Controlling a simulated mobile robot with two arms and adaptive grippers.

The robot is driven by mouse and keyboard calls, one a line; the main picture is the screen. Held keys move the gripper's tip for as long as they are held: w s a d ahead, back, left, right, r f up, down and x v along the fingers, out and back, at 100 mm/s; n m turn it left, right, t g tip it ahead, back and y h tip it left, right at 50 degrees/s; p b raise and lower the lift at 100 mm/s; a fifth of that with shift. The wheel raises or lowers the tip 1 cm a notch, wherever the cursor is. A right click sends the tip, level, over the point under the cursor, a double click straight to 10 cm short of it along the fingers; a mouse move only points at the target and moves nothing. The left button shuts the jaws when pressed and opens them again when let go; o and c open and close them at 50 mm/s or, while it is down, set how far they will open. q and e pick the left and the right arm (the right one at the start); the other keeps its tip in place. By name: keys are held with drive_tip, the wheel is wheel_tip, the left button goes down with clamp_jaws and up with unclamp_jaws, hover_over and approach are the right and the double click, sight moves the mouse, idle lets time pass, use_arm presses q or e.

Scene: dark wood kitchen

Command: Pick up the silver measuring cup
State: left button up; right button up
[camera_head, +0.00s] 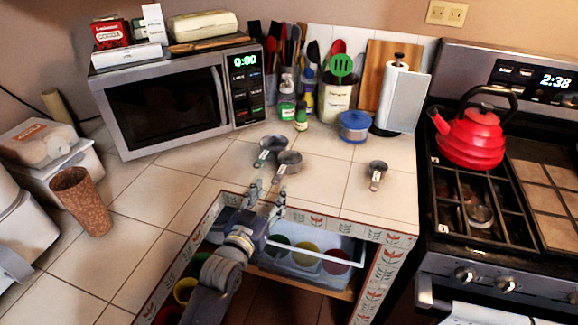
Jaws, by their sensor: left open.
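Three small metal measuring cups lie on the tiled counter. A grey-silver cup (289,158) sits in the middle with its handle pointing toward the front edge. A darker cup (272,146) lies just behind and left of it, seeming to touch or overlap it. A third silver cup (377,168) stands apart to the right, handle toward the front. I cannot tell which one the task means. My left gripper (267,190) is open and empty at the counter's front edge, just in front of the two middle cups. My right gripper is not in view.
A microwave (170,104) stands behind at left, and a cork tumbler (82,201) at far left. The stove with a red kettle (470,136) is at right. A clear bin (340,246) sits below the counter edge.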

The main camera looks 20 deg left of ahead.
sight(283, 168)
use_arm(q)
drive_tip(key=w, duration=0.3)
drive_tip(key=w+r, duration=0.1)
drive_tip(key=w, duration=0.1)
drive_tip(key=shift+w+p, duration=0.3)
drive_tip(key=shift+w+d+f+p, duration=0.1)
drive_tip(key=shift+w+f, duration=0.15)
drive_tip(key=shift+w, duration=0.7)
drive_tip(key=shift+w+f+p, duration=0.15)
drive_tip(key=shift+w+f, duration=0.05)
drive_tip(key=shift+w, duration=0.8)
drive_tip(key=shift+w+d+f+p, duration=0.1)
drive_tip(key=shift+w+f, duration=0.15)
drive_tip(key=shift+w, duration=0.7)
clamp_jaws()
